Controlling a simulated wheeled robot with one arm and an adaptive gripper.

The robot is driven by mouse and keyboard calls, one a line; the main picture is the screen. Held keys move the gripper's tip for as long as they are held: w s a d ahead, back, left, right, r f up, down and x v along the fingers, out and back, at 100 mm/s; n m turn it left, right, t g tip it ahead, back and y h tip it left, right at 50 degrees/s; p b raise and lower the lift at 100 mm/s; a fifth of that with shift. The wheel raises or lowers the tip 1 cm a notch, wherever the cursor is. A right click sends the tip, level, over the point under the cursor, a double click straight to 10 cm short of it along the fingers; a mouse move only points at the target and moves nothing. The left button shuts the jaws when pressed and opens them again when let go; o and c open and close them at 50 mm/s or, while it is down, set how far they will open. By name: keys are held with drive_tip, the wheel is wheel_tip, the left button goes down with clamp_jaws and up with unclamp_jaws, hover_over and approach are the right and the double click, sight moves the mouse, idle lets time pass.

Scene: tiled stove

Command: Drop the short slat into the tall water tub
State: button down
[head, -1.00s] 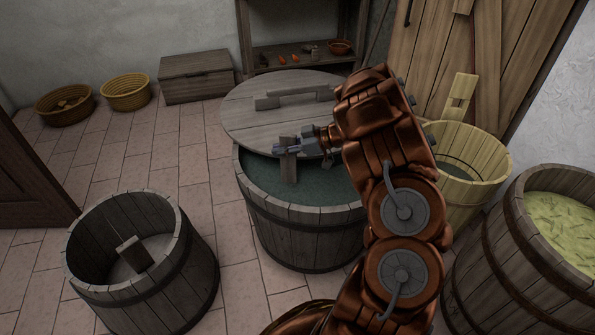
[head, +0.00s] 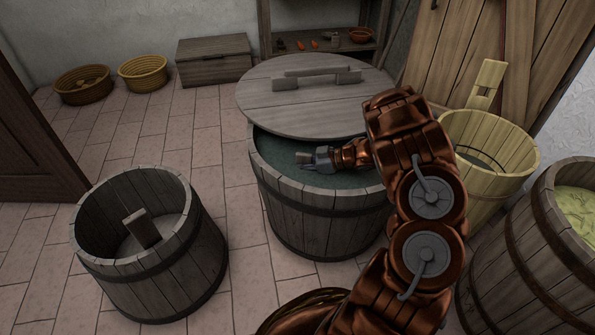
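The water tub (head: 322,220) of dark staves stands at centre, with dark green water (head: 285,165) in it. Its round wooden lid (head: 300,115) covers the back part of the opening. My gripper (head: 306,158) reaches in from the right, over the open water at the front of the lid. A small brownish patch shows at its fingertips. I cannot tell whether this is the end of the short slat or part of the fingers. The slat's long face is not visible there now. Another short piece of wood (head: 142,228) leans inside the grey tub (head: 190,270) at left.
A pale wooden bucket (head: 490,150) stands right of the water tub, and a barrel of yellow-green contents (head: 520,260) stands at far right. A chest (head: 213,62), two baskets (head: 143,72) and a shelf (head: 325,50) are at the back. Tiled floor is clear between the tubs.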

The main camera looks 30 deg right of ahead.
drive_tip(key=shift+f, duration=1.25)
drive_tip(key=c, duration=1.2)
unclamp_jaws()
drive_tip(key=shift+r, duration=0.15)
drive_tip(key=r+p+v, duration=0.1)
drive_tip(key=p+v, duration=0.1)
drive_tip(key=v, duration=0.6)
drive_tip(key=shift+w, duration=0.2)
drive_tip(key=shift+a+p, duration=0.15)
drive_tip(key=shift+p, duration=0.2)
